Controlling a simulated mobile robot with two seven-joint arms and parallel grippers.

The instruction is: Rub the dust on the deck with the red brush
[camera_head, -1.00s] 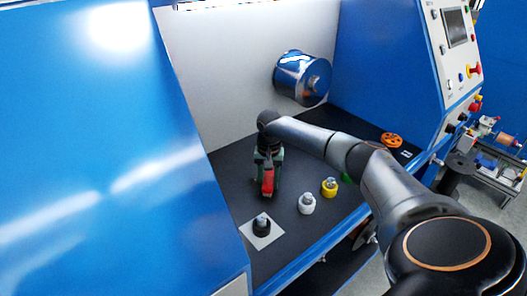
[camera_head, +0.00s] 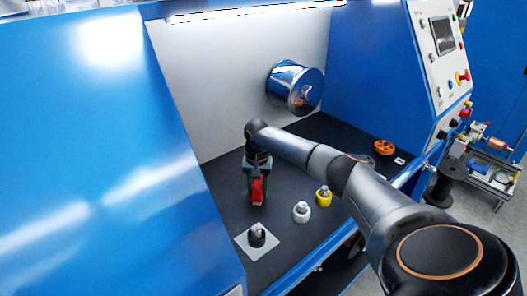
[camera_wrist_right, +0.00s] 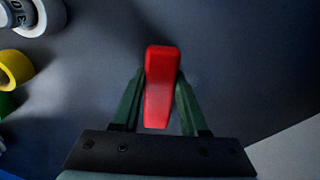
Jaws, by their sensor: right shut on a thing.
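My right gripper (camera_head: 257,190) is shut on the red brush (camera_head: 257,192) and points down at the dark deck (camera_head: 222,196). In the right wrist view the red brush (camera_wrist_right: 161,85) sits between the two green fingers. Its bristles are hidden, and I cannot tell whether they touch the deck. The dust does not show clearly; a faint greyish patch of deck (camera_wrist_right: 215,75) lies beside the brush in the right wrist view. My left gripper is out of view.
A black pulley (camera_head: 257,236) stands on a pale square plate. A white pulley (camera_head: 301,212) and a yellow pulley (camera_head: 323,196) stand to the right. An orange wheel (camera_head: 384,147) lies farther back. A shiny drum (camera_head: 296,88) juts from the back wall. A blue panel bounds the left.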

